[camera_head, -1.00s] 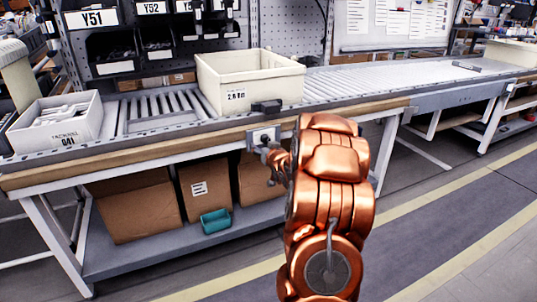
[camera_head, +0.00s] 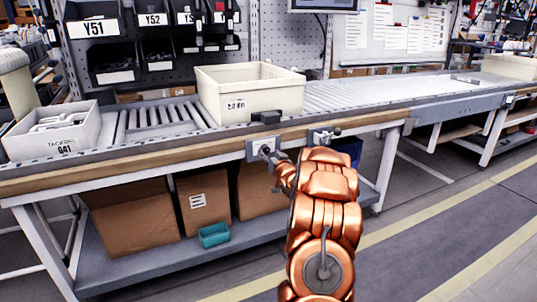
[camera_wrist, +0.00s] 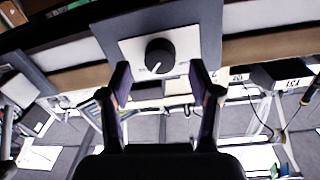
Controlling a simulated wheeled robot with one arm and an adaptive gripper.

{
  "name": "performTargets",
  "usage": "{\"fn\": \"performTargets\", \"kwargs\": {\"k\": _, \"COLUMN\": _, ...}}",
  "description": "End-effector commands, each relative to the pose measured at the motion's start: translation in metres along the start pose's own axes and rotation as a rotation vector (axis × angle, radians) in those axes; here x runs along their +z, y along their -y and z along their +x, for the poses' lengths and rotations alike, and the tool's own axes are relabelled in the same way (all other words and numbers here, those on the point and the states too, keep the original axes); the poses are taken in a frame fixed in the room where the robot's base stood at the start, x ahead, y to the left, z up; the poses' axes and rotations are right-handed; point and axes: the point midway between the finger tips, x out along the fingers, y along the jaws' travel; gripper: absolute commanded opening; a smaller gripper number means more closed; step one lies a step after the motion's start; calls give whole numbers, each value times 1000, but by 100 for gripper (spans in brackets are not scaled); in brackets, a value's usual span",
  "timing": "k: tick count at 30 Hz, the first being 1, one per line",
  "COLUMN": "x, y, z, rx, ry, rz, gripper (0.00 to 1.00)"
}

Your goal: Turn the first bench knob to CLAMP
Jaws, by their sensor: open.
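A round black knob (camera_wrist: 160,56) sits on a pale plate on the bench's front edge in the wrist view. Its white pointer mark points down and to the left. My gripper (camera_wrist: 160,74) is open, its two fingers spread left and right below the knob, apart from it. No lettering around the knob is readable. In the head view the knob's plate (camera_head: 253,150) is on the front edge of the bench (camera_head: 100,178), and my gripper (camera_head: 271,158) is just in front of it, partly hiding the knob.
A second plate (camera_head: 315,136) with a dark knob is to the right on the same edge. A cream bin (camera_head: 249,107) stands on the rollers above, and a white tray (camera_head: 50,142) at left. Cardboard boxes (camera_head: 131,219) and a teal bin (camera_head: 214,235) are on the lower shelf.

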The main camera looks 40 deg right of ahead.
Motion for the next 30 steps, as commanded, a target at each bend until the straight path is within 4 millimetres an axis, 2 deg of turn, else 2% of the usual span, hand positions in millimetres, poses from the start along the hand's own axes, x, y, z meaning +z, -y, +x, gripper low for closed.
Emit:
{"fn": "performTargets", "kwargs": {"k": 7, "x": 1, "y": 0, "z": 16, "rx": -1, "ry": 0, "rz": 0, "gripper": 62}}
{"fn": "performTargets", "kwargs": {"k": 19, "x": 0, "y": 0, "z": 19, "rx": 1, "ry": 0, "rz": 1, "gripper": 61}}
{"fn": "performTargets", "kwargs": {"k": 30, "x": 0, "y": 0, "z": 19, "rx": 1, "ry": 0, "rz": 1, "gripper": 23}}
